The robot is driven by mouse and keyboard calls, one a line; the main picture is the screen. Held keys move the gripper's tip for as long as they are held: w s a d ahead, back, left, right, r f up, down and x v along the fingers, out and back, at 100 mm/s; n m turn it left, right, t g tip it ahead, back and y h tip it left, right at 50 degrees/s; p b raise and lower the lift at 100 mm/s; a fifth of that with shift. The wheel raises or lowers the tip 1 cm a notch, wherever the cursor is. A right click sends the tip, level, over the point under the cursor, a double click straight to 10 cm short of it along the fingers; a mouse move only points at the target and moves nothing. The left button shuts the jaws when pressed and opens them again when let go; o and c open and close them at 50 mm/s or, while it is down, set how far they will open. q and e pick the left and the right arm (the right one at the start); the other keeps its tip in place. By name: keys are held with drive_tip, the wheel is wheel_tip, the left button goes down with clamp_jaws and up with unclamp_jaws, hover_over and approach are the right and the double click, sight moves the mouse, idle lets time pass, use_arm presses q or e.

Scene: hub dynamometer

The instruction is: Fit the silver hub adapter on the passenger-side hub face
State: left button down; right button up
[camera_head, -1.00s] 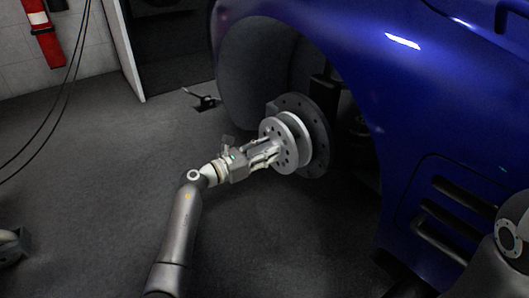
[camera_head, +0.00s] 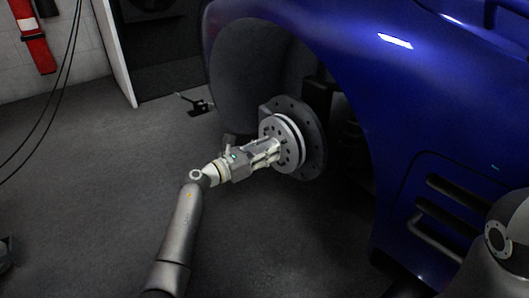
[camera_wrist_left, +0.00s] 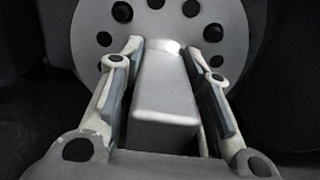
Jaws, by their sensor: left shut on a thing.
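The silver hub adapter (camera_head: 291,158) is a round plate with a ring of holes and a boxy stem. In the left wrist view the stem (camera_wrist_left: 166,95) lies between the fingers of my left gripper (camera_wrist_left: 166,55). My left gripper (camera_head: 272,150) is shut on this stem in the head view. The plate stands upright against or very close to the hub face (camera_head: 302,140), whose pale rim shows just behind it. I cannot tell whether they touch. A larger dark disc (camera_head: 316,155) with holes sits behind. My right gripper is out of view.
The blue car body (camera_head: 370,90) curves over the hub and fills the right side. The wheel arch is dark around the disc. My right arm shows at the lower right. A small stand (camera_head: 197,104) lies further back.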

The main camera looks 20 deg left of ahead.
use_arm(q)
drive_tip(key=shift+w+d+r, duration=0.3)
drive_tip(key=shift+w+d, duration=0.05)
drive_tip(key=shift+w, duration=0.25)
drive_tip(key=c, duration=1.1)
unclamp_jaws()
drive_tip(key=shift+d, duration=0.1)
drive_tip(key=shift+o, duration=0.7)
drive_tip(key=shift+f+b, duration=0.3)
drive_tip(key=shift+f, duration=0.1)
drive_tip(key=v, duration=1.2)
drive_tip(key=shift+r, duration=0.25)
